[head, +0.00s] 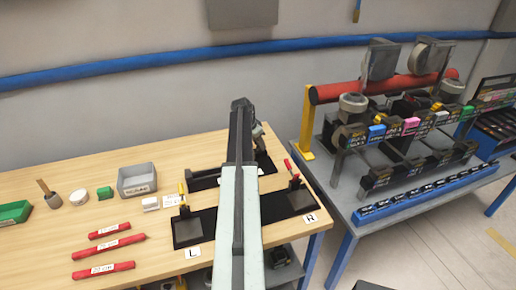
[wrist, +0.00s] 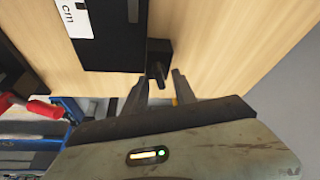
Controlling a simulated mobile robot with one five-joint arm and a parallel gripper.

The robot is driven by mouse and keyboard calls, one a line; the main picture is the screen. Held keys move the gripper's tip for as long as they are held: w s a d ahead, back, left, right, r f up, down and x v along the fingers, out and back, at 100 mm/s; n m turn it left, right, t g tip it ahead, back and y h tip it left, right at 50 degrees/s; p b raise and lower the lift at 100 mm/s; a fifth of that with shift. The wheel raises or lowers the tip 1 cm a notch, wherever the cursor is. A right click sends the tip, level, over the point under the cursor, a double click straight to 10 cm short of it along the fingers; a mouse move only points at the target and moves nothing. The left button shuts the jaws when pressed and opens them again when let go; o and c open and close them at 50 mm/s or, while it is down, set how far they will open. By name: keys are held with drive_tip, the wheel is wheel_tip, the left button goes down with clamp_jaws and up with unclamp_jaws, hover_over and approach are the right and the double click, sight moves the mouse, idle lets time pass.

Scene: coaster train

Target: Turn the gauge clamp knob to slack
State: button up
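In the wrist view, a black gauge body (wrist: 112,45) with a white "cm" label (wrist: 75,18) lies on the wooden table. A small black clamp block (wrist: 159,50) sits at its right end, with a short dark knob (wrist: 158,72) pointing toward my gripper. My gripper (wrist: 158,80) is open, one finger on each side of the knob with a visible gap, at least on the right. I cannot tell if the left finger touches it. In the head view my own arm hides the gripper and the knob.
A black fixture (head: 188,227) marked L and R, with yellow-handled (head: 182,188) and red-handled (head: 291,167) clamps, is near my arm. A loaded rack bench (head: 400,216) is right.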

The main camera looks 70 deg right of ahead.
drive_tip(key=shift+a, duration=0.1)
clamp_jaws()
